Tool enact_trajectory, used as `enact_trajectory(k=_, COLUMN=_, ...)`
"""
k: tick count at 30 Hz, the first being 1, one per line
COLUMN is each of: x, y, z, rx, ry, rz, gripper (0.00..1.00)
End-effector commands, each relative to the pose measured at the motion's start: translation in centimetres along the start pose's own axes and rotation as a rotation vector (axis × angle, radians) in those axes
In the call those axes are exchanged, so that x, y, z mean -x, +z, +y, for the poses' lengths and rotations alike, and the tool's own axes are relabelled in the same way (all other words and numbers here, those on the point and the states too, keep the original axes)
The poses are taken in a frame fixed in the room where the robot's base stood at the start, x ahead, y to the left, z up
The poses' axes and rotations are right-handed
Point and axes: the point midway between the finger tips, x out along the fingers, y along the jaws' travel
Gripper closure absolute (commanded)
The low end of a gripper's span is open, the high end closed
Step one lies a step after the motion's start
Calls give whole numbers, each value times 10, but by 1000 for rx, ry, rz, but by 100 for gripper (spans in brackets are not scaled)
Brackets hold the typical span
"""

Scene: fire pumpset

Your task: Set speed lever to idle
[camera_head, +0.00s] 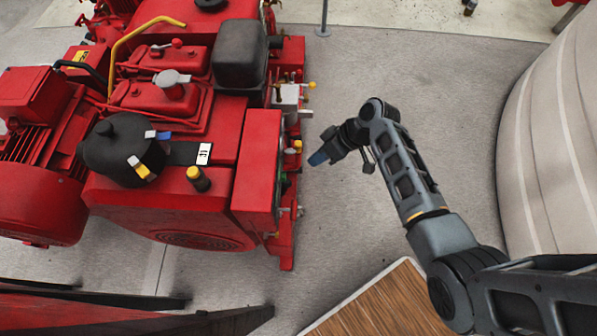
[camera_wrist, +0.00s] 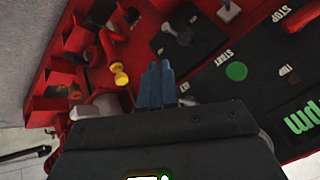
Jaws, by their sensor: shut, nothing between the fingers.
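My gripper (camera_head: 317,158) is shut and empty, its blue fingertips pointing at the right side of the red pumpset (camera_head: 255,165). In the wrist view the gripper's fingertips (camera_wrist: 158,72) are together in front of the control panel (camera_wrist: 215,60). A yellow knob (camera_wrist: 120,76) sits just left of the fingertips, seemingly apart from them. A yellow-tipped part also shows near the gripper in the head view (camera_head: 297,146). I cannot tell for sure which part is the speed lever or read its position.
The panel bears START and STOP markings, a green button (camera_wrist: 236,71) and a green rpm display (camera_wrist: 303,118). Red brackets (camera_wrist: 75,40) stand left of the yellow knob. Grey floor (camera_head: 340,220) lies open right of the pumpset. A large pale tank (camera_head: 555,130) stands far right.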

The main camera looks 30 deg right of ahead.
Motion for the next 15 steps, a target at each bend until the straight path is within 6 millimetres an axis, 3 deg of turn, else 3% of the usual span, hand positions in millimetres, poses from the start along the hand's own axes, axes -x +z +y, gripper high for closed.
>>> enact_trajectory(k=6, x=-43, y=0, z=0, rx=0, ry=-1, rz=-2, gripper=100)
enact_trajectory(k=15, x=-66, y=1, z=-25, rx=1, ry=0, rz=-1, gripper=100)
